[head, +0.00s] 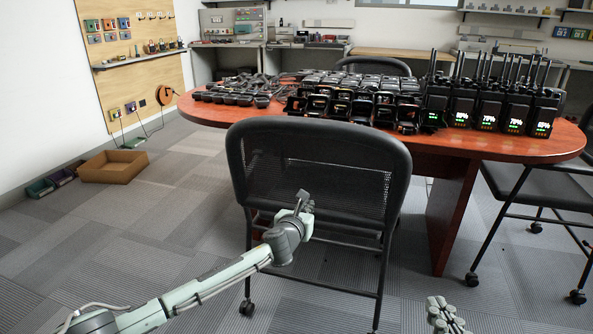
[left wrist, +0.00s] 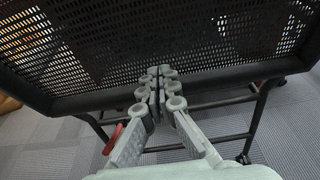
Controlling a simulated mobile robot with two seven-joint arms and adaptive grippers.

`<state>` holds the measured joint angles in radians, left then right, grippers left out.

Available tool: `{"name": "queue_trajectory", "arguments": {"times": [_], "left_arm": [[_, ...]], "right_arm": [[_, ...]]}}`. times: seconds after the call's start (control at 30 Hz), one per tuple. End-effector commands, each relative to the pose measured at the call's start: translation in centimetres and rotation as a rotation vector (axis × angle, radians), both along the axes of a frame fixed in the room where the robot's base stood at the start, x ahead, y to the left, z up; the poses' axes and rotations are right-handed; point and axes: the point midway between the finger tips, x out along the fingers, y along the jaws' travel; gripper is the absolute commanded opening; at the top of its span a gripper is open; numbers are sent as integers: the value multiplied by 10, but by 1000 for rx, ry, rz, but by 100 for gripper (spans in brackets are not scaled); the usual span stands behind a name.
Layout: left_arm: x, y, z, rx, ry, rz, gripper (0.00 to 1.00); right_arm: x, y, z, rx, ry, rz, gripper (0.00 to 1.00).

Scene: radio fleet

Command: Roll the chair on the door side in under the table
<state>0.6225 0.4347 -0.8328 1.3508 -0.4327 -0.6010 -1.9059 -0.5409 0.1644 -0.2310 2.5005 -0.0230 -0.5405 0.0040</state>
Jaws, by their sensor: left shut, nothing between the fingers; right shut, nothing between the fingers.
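A black chair (head: 345,175) with a mesh back stands on casters at the near side of the reddish wooden table (head: 500,147), its back towards me. Its mesh back also fills the top of the left wrist view (left wrist: 75,50). My left gripper (head: 305,199) is shut and empty, in front of the lower part of this back. In the left wrist view its closed fingers (left wrist: 160,75) point at the back's lower edge; I cannot tell whether they touch. My right gripper (head: 440,308) is shut and empty above the floor at the bottom. No door is visible.
A second chair (head: 540,185) stands at the table's right end, and a third (head: 374,65) shows behind it. Many radios (head: 462,112) cover the tabletop. A cardboard box (head: 112,170) and small bins (head: 40,188) lie by the left wall.

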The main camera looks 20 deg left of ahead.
Motion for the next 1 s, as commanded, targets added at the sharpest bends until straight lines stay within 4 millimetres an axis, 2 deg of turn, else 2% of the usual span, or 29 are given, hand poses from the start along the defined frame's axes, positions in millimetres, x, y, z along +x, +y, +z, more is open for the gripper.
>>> {"name": "queue_trajectory", "arguments": {"times": [0.17,0.73,1.0], "left_arm": [[7,-1,0,0,-2,0,0],[63,-2,0,0,-2,0,0],[70,-3,1,0,-1,-1,0]], "right_arm": [[0,0,-2,0,0,0,0],[0,0,-17,0,0,0,0],[0,0,-18,0,0,0,0]]}}
